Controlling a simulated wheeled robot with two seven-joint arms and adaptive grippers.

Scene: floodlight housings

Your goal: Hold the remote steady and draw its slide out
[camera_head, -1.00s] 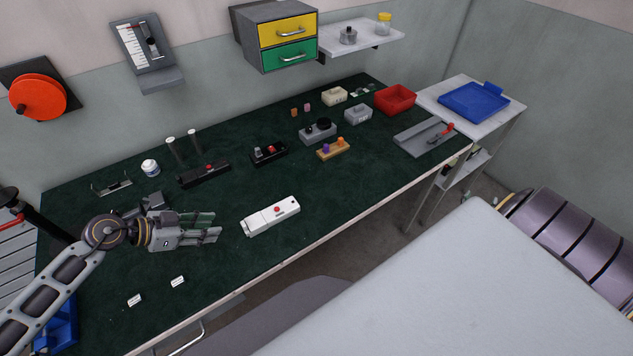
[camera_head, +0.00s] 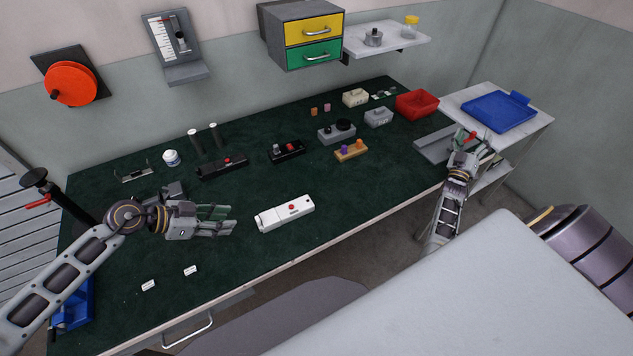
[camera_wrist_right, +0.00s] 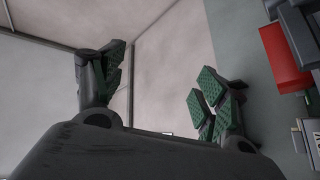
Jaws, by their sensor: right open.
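My right gripper (camera_head: 467,142) is over the bench's right end, far from the remote. In the right wrist view my right gripper (camera_wrist_right: 158,80) is open, its green-padded fingers wide apart with nothing between them.
A grey tray (camera_head: 432,148) lies beside my right gripper, with a red bin (camera_head: 417,104) behind it. Black and grey fixtures and a wooden block (camera_head: 350,150) stand behind the remote. Two white tags (camera_head: 190,270) lie in front of my left gripper. The bench right of the remote is clear.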

